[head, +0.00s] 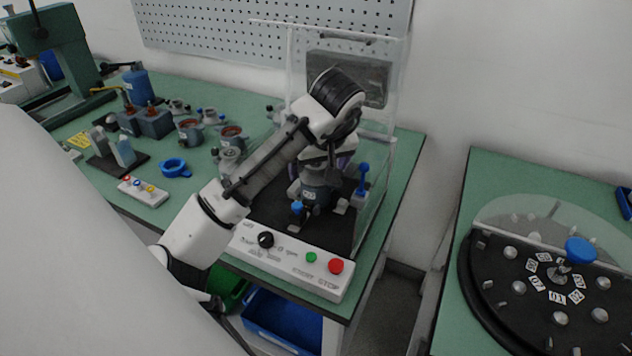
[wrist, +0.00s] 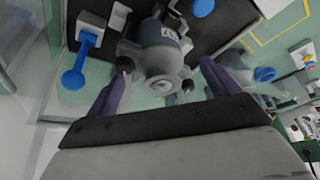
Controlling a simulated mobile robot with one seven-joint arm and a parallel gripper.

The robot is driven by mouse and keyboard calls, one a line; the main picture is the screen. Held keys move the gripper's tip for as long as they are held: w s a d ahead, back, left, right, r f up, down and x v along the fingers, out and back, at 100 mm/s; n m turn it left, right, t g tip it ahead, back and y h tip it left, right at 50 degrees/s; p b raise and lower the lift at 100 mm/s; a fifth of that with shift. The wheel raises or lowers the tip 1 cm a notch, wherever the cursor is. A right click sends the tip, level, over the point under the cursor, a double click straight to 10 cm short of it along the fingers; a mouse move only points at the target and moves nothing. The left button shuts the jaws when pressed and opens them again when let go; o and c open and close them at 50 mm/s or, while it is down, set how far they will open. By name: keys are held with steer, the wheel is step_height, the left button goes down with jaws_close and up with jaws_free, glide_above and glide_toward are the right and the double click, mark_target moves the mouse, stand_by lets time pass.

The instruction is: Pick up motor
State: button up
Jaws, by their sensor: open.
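The motor (head: 318,193) is a grey-blue rounded body standing upright in the test fixture on a black mat, inside a clear enclosure. It also shows in the wrist view (wrist: 158,50), with a small label on its side and a round metal end facing me. My gripper (head: 325,162) is over the top of the motor in the head view, and the arm partly hides it. In the wrist view my gripper's purple fingers (wrist: 160,88) are open, one on each side of the motor's near end, with nothing held. I cannot tell whether they touch it.
Blue-knobbed clamps (head: 363,180) stand beside the motor, one large in the wrist view (wrist: 75,75). The clear enclosure (head: 392,130) rises close to my arm. A control panel (head: 290,262) lies in front. Several motor parts (head: 190,130) stand left on the green bench.

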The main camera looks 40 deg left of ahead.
mark_target(316, 176)
steer(key=shift+p+x, duration=0.85)
steer(key=shift+x, duration=2.1)
steer(key=shift+w+a+r, duration=0.1)
steer(key=shift+w+r, duration=0.05)
steer(key=shift+r, duration=0.05)
steer(key=c, duration=1.6)
steer(key=shift+c, duration=0.2)
